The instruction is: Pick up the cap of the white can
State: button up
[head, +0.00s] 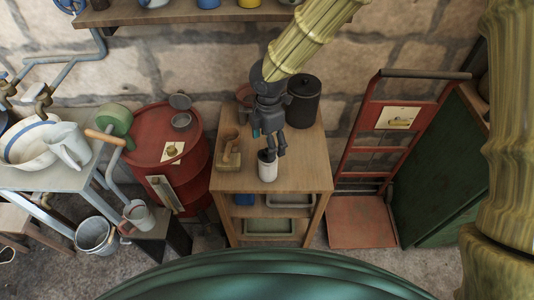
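The white can (268,172) stands upright near the front edge of the wooden cabinet's top (305,178). Its upper end, with a dark cap (265,156), is partly hidden by my gripper. My gripper (275,152) hangs down from above, its dark fingers at the top of the can, next to the cap. I cannot tell whether the fingers touch the cap or how far apart they are.
A black lidded canister (304,101) stands behind and right of my gripper. A wooden tool (229,150) lies to the left. The red drum (165,130) stands left of the cabinet, a red hand truck (365,150) right. The top's front right is clear.

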jog(key=shift+f+p, duration=0.55)
jog(key=shift+f, duration=1.65)
jog(key=c, duration=0.9)
jog(key=shift+r, duration=0.1)
